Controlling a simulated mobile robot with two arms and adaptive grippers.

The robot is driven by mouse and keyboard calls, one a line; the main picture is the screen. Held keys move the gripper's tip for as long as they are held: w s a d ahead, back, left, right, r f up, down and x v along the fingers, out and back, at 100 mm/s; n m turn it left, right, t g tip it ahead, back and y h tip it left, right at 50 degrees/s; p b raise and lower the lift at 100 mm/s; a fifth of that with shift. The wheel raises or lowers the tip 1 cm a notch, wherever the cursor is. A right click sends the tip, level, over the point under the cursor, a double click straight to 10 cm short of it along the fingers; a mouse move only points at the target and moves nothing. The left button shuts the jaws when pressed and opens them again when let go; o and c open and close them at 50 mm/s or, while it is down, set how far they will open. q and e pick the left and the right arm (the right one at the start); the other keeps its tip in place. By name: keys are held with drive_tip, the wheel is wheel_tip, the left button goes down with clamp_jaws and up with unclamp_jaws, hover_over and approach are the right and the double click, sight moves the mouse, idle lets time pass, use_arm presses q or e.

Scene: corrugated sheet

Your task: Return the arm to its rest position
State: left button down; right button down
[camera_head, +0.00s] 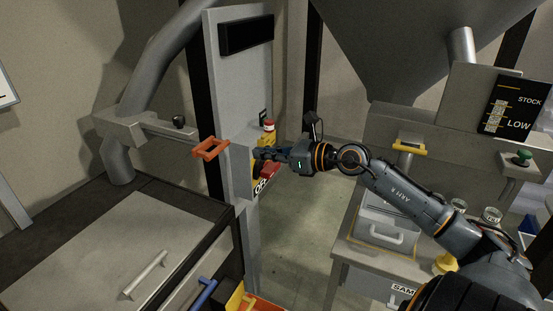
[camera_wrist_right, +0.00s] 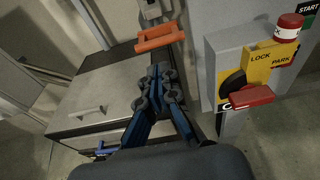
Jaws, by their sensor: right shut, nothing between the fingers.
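My right arm (camera_head: 412,196) reaches in from the lower right in the head view. Its gripper (camera_head: 258,153) is near the grey post, beside the yellow lock panel. In the right wrist view the right gripper (camera_wrist_right: 160,72) is shut and empty, its fingertips together. The fingers lie below the orange handle (camera_wrist_right: 160,39) and left of the red lever (camera_wrist_right: 251,96), apart from both in that picture. The orange handle also shows left of the post in the head view (camera_head: 210,149). My left gripper is not in view.
The grey post (camera_head: 226,80) stands close to the gripper. A yellow panel (camera_wrist_right: 258,70) marked LOCK and PARK carries the red lever and a red-topped button (camera_wrist_right: 288,27). A cabinet (camera_head: 110,245) is at lower left, a hopper (camera_head: 400,50) above. Open floor (camera_head: 300,220) lies between.

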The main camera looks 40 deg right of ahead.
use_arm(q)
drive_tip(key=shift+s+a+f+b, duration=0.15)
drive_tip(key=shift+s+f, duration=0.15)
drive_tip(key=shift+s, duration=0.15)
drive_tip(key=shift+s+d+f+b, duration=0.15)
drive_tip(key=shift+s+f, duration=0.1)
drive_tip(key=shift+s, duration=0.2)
use_arm(e)
drive_tip(key=v, duration=0.3)
drive_tip(key=shift+s+r, duration=0.1)
drive_tip(key=shift+s, duration=0.15)
